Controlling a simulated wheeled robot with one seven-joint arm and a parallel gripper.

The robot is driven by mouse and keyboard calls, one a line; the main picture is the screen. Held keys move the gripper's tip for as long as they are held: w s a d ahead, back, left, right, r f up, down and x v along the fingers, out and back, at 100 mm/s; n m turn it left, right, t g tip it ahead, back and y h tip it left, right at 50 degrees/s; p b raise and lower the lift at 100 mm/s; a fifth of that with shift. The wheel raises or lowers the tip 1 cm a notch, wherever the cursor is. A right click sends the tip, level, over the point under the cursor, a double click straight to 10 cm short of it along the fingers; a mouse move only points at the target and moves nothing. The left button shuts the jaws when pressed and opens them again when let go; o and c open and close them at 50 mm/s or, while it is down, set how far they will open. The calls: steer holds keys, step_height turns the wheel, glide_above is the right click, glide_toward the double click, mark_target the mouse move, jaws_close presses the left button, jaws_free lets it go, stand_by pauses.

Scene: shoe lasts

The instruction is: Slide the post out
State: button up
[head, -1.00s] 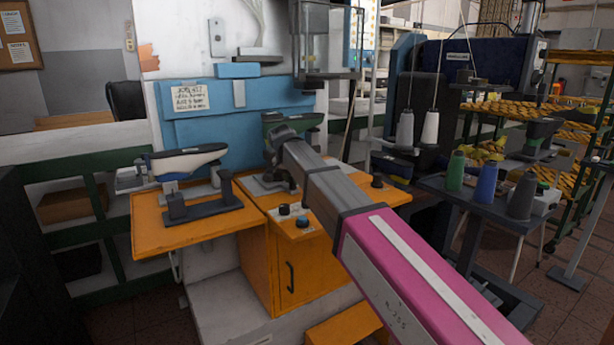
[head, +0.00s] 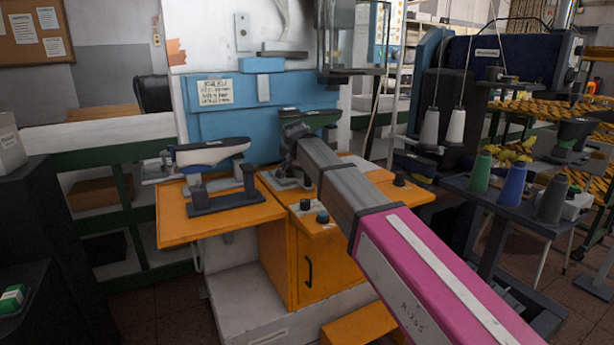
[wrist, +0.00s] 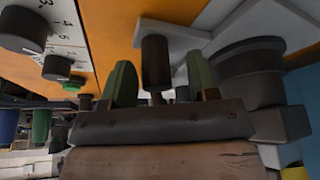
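In the wrist view my gripper (wrist: 160,88) has two green fingers standing apart. A dark round post (wrist: 155,60) with a thinner stem shows between them. Gaps show on both sides of it, so the fingers look open and not touching it. I cannot tell how deep the post sits between them. In the head view my pink and grey arm reaches to the right part of the orange workbench (head: 230,222), and its end hides the fingers and the post. A green-topped shoe last (head: 308,117) shows just behind the arm's end.
Black knobs (head: 306,205) are near the arm. A thread stand with spools (head: 515,188) is at the right. Dark shelving stands at the left edge.

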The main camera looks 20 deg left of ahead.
steer(key=v, duration=1)
steer(key=shift+s+r, duration=0.2)
steer(key=shift+r, duration=0.2)
